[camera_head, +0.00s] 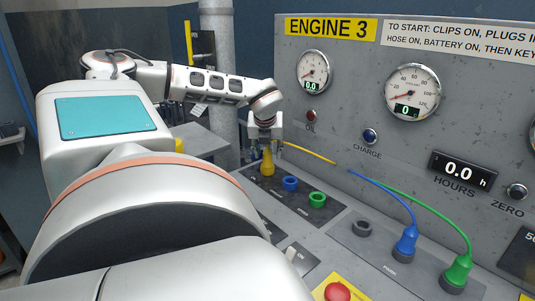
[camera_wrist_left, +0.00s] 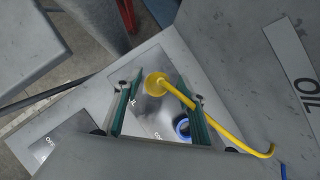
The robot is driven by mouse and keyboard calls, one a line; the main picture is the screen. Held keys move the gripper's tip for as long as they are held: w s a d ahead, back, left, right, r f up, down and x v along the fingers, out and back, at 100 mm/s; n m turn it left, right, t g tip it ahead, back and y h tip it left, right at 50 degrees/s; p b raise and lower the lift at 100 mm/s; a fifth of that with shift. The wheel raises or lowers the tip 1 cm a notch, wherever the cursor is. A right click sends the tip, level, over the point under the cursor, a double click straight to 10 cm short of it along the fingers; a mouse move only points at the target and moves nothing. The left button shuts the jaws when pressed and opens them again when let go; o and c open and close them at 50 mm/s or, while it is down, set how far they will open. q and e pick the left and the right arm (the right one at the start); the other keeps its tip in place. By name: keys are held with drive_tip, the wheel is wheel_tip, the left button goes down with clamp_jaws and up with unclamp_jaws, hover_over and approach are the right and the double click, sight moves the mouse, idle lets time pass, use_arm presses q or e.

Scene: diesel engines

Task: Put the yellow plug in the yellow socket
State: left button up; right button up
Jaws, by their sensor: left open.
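The yellow plug (camera_head: 267,164) stands upright at the left end of the socket row, in line with the blue socket (camera_head: 291,184) and green socket (camera_head: 317,200). The yellow socket is hidden, apparently under the plug; I cannot tell how deep the plug sits. A yellow cable runs from its top to the right. My left gripper (camera_head: 265,136) is just above the plug, pointing down. In the left wrist view, the green fingers of the left gripper (camera_wrist_left: 160,97) are apart, with the yellow plug (camera_wrist_left: 155,84) between them. My right gripper is not in view.
The blue plug (camera_head: 405,243) and green plug (camera_head: 457,272) stand on the parking strip, beside an empty grey holder (camera_head: 361,229). Their cables arch up to the panel. A red button (camera_head: 337,292) is at the front. The upright gauge panel (camera_head: 340,130) rises behind the sockets.

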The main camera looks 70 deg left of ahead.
use_arm(q)
drive_tip(key=v, duration=1.1)
drive_tip(key=shift+s, duration=0.1)
idle(0.4)
